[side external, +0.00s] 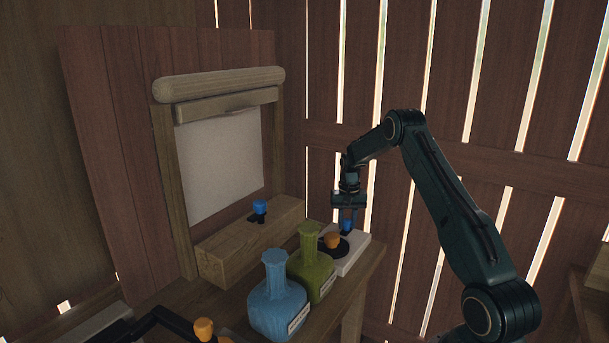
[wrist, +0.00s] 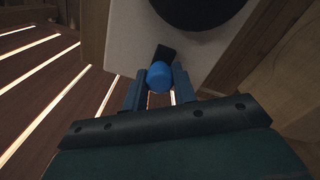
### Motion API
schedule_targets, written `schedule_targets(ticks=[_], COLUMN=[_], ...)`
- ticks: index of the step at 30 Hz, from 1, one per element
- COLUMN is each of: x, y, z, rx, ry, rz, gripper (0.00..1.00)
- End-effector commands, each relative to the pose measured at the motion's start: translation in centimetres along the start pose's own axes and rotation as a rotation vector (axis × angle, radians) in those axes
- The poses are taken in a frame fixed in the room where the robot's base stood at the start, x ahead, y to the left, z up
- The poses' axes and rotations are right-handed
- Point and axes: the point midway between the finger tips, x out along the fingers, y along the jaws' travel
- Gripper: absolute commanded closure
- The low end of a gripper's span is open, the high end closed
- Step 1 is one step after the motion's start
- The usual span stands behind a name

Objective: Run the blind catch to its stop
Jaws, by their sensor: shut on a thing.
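The blind (side external: 222,155) is a pale sheet hanging in a wooden frame under a roller. Below it, a blue knob on a small black piece (side external: 260,207) sits on the wooden sill block; I cannot tell which part is the blind catch. My gripper (side external: 347,214) points down at the white box at the table's right end. Its fingers (wrist: 160,80) are shut on that box's blue knob (wrist: 159,75), which joins a short black piece (wrist: 164,53). The knob also shows in the side view (side external: 347,226), partly covered by the fingers.
The white box (side external: 352,256) also carries a black disc with an orange knob (side external: 332,240). A green flask (side external: 311,265) and a blue flask (side external: 277,300) stand close in front. A black arm with an orange knob (side external: 204,328) is at lower left. A slatted wall stands behind.

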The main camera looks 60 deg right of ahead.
Motion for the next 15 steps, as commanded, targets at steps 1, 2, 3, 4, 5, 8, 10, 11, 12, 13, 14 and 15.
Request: schedule_targets(ticks=[1,2,3,4,5,8,10,11,12,13,14,15], x=[-0.04,-0.05,-0.06,-0.07,-0.07,-0.08,-0.08,-0.09,-0.08,-0.08,-0.07,-0.07], y=[0.17,0.21,0.23,0.23,0.22,0.22,0.22,0.22,0.21,0.21,0.21,0.21], z=[-0.30,-0.35,-0.37,-0.37,-0.36,-0.35,-0.35,-0.35,-0.35,-0.34,-0.34,-0.33], rx=[0.002,0.002,0.002,0.002,0.002,0.002,0.002,0.002,0.002,0.002,0.002,0.002], ry=[0.004,0.004,0.003,0.003,0.003,0.004,0.004,0.004,0.004,0.003,0.003,0.003], rz=[0.000,0.000,0.000,0.000,0.000,0.000,0.000,0.000,0.000,0.000,0.000,0.000], gripper=[0.95,0.95,0.95,0.95,0.96,0.96,0.71,0.65,0.57,0.51,0.51,0.51])
